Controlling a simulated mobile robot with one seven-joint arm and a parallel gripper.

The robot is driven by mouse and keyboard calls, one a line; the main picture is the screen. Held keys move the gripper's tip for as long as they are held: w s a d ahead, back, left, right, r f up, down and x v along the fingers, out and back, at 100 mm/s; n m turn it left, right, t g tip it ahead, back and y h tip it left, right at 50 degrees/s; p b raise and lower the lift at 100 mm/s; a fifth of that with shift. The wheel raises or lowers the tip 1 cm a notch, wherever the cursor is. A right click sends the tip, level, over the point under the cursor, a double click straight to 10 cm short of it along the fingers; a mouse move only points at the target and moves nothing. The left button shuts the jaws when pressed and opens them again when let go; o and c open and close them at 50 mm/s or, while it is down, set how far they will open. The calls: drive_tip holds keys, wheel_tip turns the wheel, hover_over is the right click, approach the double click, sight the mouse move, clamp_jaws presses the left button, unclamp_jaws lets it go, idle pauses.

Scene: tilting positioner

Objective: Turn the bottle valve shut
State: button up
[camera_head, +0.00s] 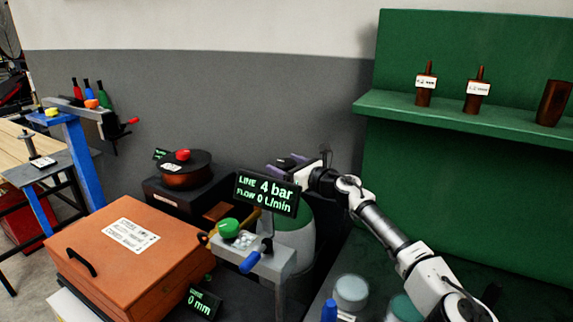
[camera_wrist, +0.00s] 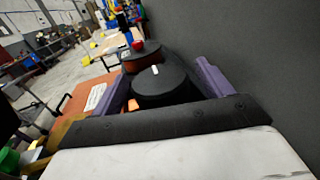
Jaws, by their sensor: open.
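A black round knob (camera_wrist: 160,88) with a white mark on top shows in the wrist view, between the two purple fingers of my gripper (camera_wrist: 162,72). It looks like the bottle valve. The fingers are spread, one on each side of it in the picture; I cannot tell whether they touch it. In the head view my gripper (camera_head: 287,163) is above and behind a display (camera_head: 267,193) reading LINE 4 bar, FLOW 0 L/min. A pale bottle with a green shoulder (camera_head: 296,241) stands behind the display, partly hidden by it. The knob is not clearly visible there.
A brown round pot with a red knob (camera_head: 187,172) stands left of my gripper. An orange box (camera_head: 128,250) and a small stand with a green knob (camera_head: 229,228) are in front. A green shelf (camera_head: 470,118) holds brown bottles at right. A grey wall lies behind.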

drive_tip(key=shift+c, duration=0.3)
drive_tip(key=c, duration=0.9)
drive_tip(key=shift+a+r+m+t+h, duration=0.1)
drive_tip(key=shift+m+t+h, duration=0.75)
drive_tip(key=shift+h, duration=0.4)
drive_tip(key=shift+a+r+m+t+h, duration=0.1)
drive_tip(key=shift+m+t+h, duration=0.55)
drive_tip(key=shift+m+h, duration=0.5)
drive_tip(key=shift+c, duration=0.2)
drive_tip(key=shift+d+f+m+t+h, duration=0.15)
drive_tip(key=shift+m+t+h, duration=0.15)
drive_tip(key=shift+h, duration=0.4)
drive_tip(key=o, duration=1)
drive_tip(key=shift+s, duration=0.1)
